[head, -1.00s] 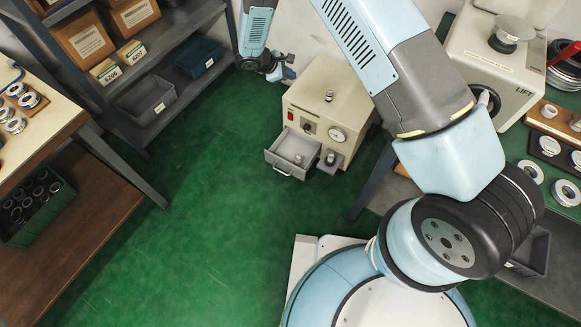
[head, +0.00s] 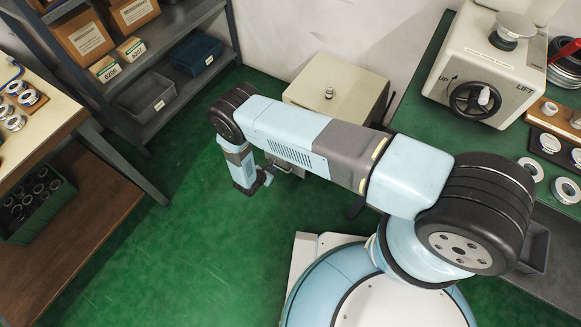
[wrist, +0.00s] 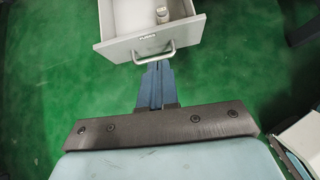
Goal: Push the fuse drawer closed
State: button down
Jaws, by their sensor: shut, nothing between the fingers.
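The fuse drawer is pulled out, a light grey open-topped box with a label and a bar handle on its front (wrist: 118,51). In the wrist view it lies at the top centre, and a small pale cylindrical item (wrist: 162,14) shows inside. My gripper (wrist: 154,66) is shut and empty, its narrow blue-grey fingers pointing at the drawer front just under the handle (wrist: 152,56). I cannot tell whether the fingertips touch it. In the head view my arm hides most of the drawer and the front of its beige cabinet (head: 345,88); only the cabinet top shows clearly.
Green floor (head: 190,250) is open in front of the drawer. Grey shelving (head: 145,75) with bins and boxes stands at the back left, a wooden workbench (head: 60,120) at the left. A green-topped bench (head: 430,130) with a beige handwheel machine (head: 492,65) is at the right.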

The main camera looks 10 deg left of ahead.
notch_tip(320, 180, down, 3)
jog(key=s, duration=0.2)
send_near(291, 164)
jog(key=s+f+x, duration=0.1)
jog(key=x, duration=0.3)
jog(key=shift+w+d+n, duration=0.2)
jog(key=shift+w+n, duration=0.3)
jog(key=shift+w, duration=0.55)
